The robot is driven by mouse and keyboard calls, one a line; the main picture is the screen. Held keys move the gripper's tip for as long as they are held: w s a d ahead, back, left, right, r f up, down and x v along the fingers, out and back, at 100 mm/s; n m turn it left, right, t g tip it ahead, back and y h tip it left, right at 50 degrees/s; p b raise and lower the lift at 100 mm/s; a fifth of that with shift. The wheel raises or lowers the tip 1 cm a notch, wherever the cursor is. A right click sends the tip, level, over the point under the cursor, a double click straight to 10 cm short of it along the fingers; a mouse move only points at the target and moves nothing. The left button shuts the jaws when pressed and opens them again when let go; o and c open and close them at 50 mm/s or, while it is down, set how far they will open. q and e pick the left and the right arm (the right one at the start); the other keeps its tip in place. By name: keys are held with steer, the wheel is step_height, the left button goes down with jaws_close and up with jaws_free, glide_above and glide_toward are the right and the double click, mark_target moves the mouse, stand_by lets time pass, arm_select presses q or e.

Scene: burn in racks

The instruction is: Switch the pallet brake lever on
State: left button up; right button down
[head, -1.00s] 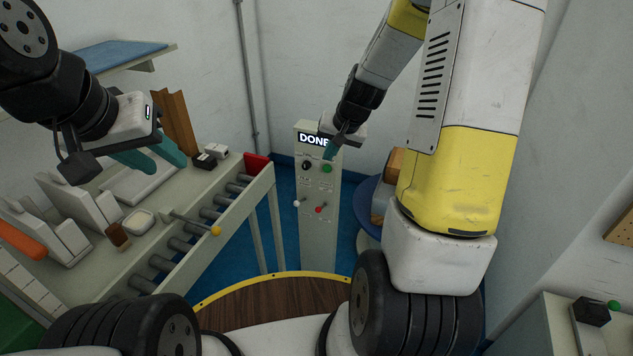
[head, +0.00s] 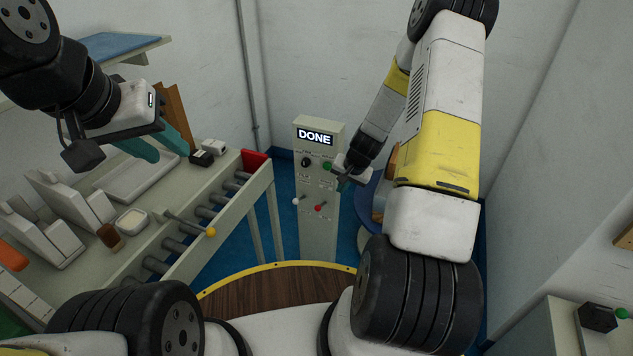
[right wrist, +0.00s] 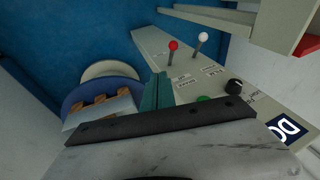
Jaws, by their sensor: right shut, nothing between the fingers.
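The grey control post (head: 318,235) stands ahead, with a white-knobbed lever (head: 295,201) and a red-knobbed lever (head: 318,208) low on its face. Their labels are too small to read, so I cannot tell which is the pallet brake. The right wrist view also shows the red knob (right wrist: 173,45) and the white knob (right wrist: 203,37). My right gripper (head: 343,184) is shut and empty, just right of the post's face, above the red lever; its teal fingers (right wrist: 157,91) show together in the wrist view. My left gripper (head: 173,154) is open and empty above the bench at left.
The post has a lit "DONE" display (head: 314,137), a black dial (head: 306,162) and a green button (head: 327,166). A roller conveyor with a yellow-knobbed rod (head: 211,232) lies at left. A blue round stand (head: 367,200) is right of the post.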

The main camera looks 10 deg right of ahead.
glide_toward(321, 206)
step_height(321, 206, down, 2)
steer(key=d, duration=0.3)
steer(key=a, duration=0.1)
steer(key=a+f, duration=0.2)
steer(key=shift+w+a+f, duration=0.25)
steer(key=shift+a, duration=0.05)
